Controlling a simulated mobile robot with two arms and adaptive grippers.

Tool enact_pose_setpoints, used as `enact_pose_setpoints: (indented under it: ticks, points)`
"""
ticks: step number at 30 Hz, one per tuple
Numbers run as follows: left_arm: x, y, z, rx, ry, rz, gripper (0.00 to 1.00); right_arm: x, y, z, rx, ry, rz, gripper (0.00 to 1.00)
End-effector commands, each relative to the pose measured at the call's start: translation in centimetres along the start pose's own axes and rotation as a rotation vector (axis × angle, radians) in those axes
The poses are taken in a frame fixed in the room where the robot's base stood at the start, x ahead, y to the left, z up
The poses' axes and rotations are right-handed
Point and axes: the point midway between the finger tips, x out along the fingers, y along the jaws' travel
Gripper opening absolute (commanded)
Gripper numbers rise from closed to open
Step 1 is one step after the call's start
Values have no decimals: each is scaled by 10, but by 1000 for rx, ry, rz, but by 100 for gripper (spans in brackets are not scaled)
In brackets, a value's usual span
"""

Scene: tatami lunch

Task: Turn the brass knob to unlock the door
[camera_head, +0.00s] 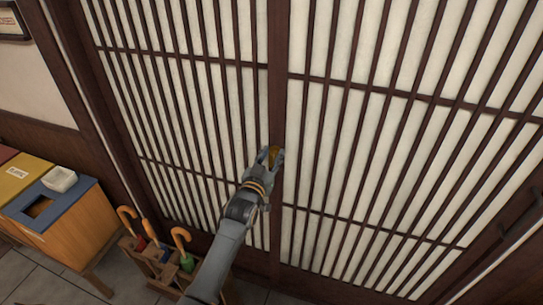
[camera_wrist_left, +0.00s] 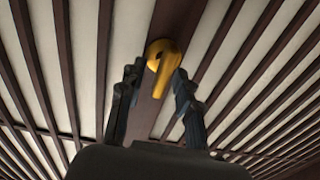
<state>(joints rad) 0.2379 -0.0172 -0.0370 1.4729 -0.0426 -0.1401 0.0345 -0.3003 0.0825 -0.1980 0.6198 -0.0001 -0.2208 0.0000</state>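The brass knob (camera_head: 274,152) is on the dark middle stile of the slatted sliding door (camera_head: 277,90). My right gripper is not in view.
A wooden stand (camera_head: 150,262) with several cane-handled umbrellas (camera_head: 181,237) is at the lower left, close to my left arm. Further left are wooden bins with coloured tops (camera_head: 70,187) and a white bowl (camera_head: 59,179). A framed picture (camera_head: 12,22) hangs at the upper left.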

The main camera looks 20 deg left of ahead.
Motion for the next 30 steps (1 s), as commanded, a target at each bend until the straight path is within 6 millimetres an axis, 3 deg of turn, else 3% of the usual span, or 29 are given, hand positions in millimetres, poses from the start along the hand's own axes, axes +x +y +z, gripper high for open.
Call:
enact_pose_setpoints:
  ticks: [1, 4, 17, 30]
  points:
    - [0, 0, 0, 0, 0, 0, 21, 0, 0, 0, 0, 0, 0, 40]
    - [0, 0, 0, 0, 0, 0, 0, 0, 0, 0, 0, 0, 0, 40]
    - [0, -1, 0, -54, -1, 0, 0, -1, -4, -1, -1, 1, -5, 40]
    - [0, -6, 1, -395, -2, -1, 0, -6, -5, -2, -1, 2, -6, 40]
